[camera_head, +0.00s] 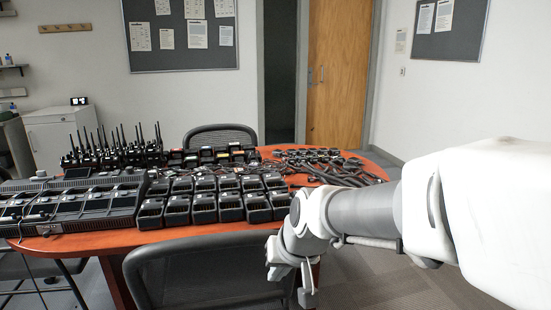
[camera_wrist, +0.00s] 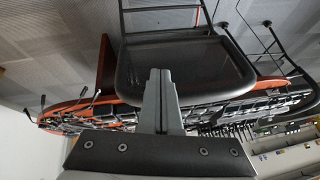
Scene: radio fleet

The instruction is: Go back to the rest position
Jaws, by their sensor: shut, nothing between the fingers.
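My arm (camera_head: 370,213) reaches in from the right in the head view, and its wrist end hangs beside the near edge of the table. My gripper (camera_wrist: 161,75) shows in the wrist view with its two grey fingers together and nothing between them. It is over or beside a dark chair near the table edge, apart from the radios and chargers. The fingertips are hard to make out in the head view.
The orange table (camera_head: 100,242) holds several black chargers (camera_head: 204,207), upright radios (camera_head: 110,152) and a pile of dark corded items (camera_head: 325,167). A black chair (camera_head: 205,270) stands close in front. Another chair (camera_head: 220,134) stands behind. Carpet is clear at the lower right.

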